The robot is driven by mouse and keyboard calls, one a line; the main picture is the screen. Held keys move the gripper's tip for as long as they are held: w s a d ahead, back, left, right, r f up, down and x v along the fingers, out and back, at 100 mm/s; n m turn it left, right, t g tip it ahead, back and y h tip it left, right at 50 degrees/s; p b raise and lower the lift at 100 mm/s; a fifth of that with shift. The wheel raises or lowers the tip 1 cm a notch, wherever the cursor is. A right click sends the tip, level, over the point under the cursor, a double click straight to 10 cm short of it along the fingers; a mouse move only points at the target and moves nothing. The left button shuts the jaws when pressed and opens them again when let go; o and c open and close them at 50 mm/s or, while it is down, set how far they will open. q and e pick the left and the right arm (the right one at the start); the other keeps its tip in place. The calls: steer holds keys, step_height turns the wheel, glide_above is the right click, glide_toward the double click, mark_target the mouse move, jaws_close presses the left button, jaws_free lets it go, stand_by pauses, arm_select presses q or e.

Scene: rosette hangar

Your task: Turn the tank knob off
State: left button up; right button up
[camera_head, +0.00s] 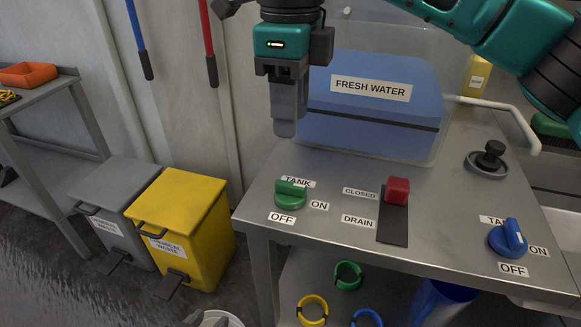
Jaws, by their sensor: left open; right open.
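A green knob (290,195) stands on the left of the steel counter, below a TANK label (298,181). Its grip bar lies roughly sideways; an ON label (319,205) is to its right and an OFF label (281,218) below. My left gripper is not clearly visible.
A red lever (397,190) sits between the knobs, and a black valve (490,157) stands farther right. Yellow (185,215) and grey (115,195) bins stand left of the counter.

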mark_target(291, 184)
step_height(291, 184, down, 10)
steer(key=shift+s+b, duration=0.1)
steer(key=shift+b, duration=0.65)
steer(key=shift+f, duration=0.8)
steer(key=c, duration=0.7)
jaws_close()
